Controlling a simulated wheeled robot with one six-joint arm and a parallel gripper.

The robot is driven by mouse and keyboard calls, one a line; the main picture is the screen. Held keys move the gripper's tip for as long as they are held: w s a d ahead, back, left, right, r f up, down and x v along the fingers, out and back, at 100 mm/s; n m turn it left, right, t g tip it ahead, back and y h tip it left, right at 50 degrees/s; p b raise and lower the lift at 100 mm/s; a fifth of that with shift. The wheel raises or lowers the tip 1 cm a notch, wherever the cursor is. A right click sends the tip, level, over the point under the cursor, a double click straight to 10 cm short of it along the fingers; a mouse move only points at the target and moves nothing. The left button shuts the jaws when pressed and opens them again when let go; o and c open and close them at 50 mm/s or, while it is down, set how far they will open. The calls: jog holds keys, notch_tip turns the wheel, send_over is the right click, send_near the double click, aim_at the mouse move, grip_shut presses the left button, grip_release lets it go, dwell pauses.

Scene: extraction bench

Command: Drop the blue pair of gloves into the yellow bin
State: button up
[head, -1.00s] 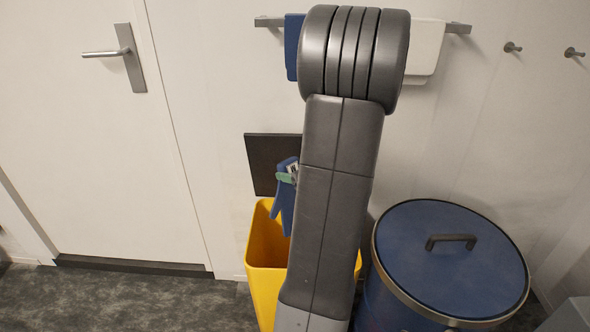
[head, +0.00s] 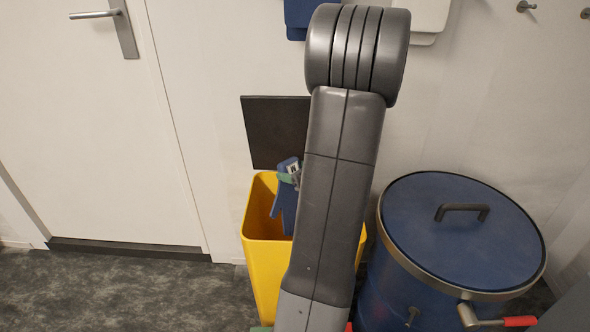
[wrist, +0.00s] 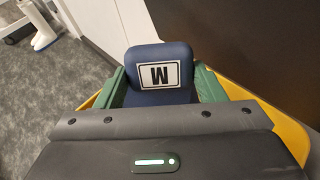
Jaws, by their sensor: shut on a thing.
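The blue pair of gloves (head: 283,205) hangs at the mouth of the yellow bin (head: 264,262) in the head view, left of my arm. In the wrist view the blue gloves (wrist: 158,60), with a white label marked "M", sit between the green fingers of my gripper (wrist: 160,85). My gripper is shut on them. The yellow rim of the bin (wrist: 270,125) shows below and around the fingers. In the head view my arm hides the bin's right part and most of my gripper (head: 292,174).
A dark panel (head: 272,130) stands against the wall behind the bin. A large blue lidded drum (head: 450,235) stands to the right, with a red-handled valve (head: 520,321). A door (head: 90,150) is on the left. Dark floor (head: 110,295) lies clear left of the bin.

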jog(key=shift+f, duration=0.15)
jog(key=o, duration=1.1)
jog(key=p+v, duration=0.3)
jog(key=v, duration=1)
jog(key=shift+s+d+r, duration=0.2)
jog(key=shift+s+d, duration=0.05)
jog(key=b+x, duration=0.3)
jog(key=x, duration=1.1)
jog(key=shift+a+f, duration=0.1)
jog(key=shift+f, duration=0.05)
jog(key=shift+r+p, duration=0.6)
jog(key=shift+r, duration=0.15)
jog(key=shift+s+r+p, duration=0.1)
jog(key=shift+r+p, duration=0.25)
jog(key=shift+r, duration=0.15)
